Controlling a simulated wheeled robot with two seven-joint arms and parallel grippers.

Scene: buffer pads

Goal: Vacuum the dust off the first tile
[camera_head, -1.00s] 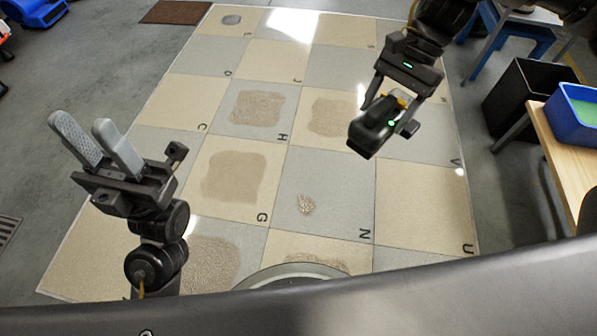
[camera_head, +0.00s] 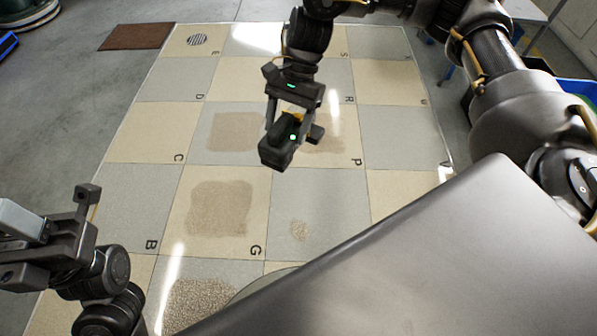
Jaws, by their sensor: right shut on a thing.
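My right gripper (camera_head: 292,112) is shut on a small black handheld vacuum (camera_head: 279,146) with a green light. It holds the vacuum above the floor, in line with the border between two dusty tiles. Its height cannot be told. Brown dust patches lie on a grey tile (camera_head: 234,132), on a cream tile marked P (camera_head: 325,136), partly hidden by the vacuum, and on a cream tile marked G (camera_head: 219,208). Which tile is first cannot be told. My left gripper (camera_head: 20,222) is partly cut off at the left edge.
A coarser patch (camera_head: 200,303) lies near the bottom, partly hidden. A round striped spot (camera_head: 197,40) is on tile E. A brown mat (camera_head: 137,36) lies beyond the tiles. A blue bin (camera_head: 578,91) stands at the right. Grey floor (camera_head: 70,120) at the left is clear.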

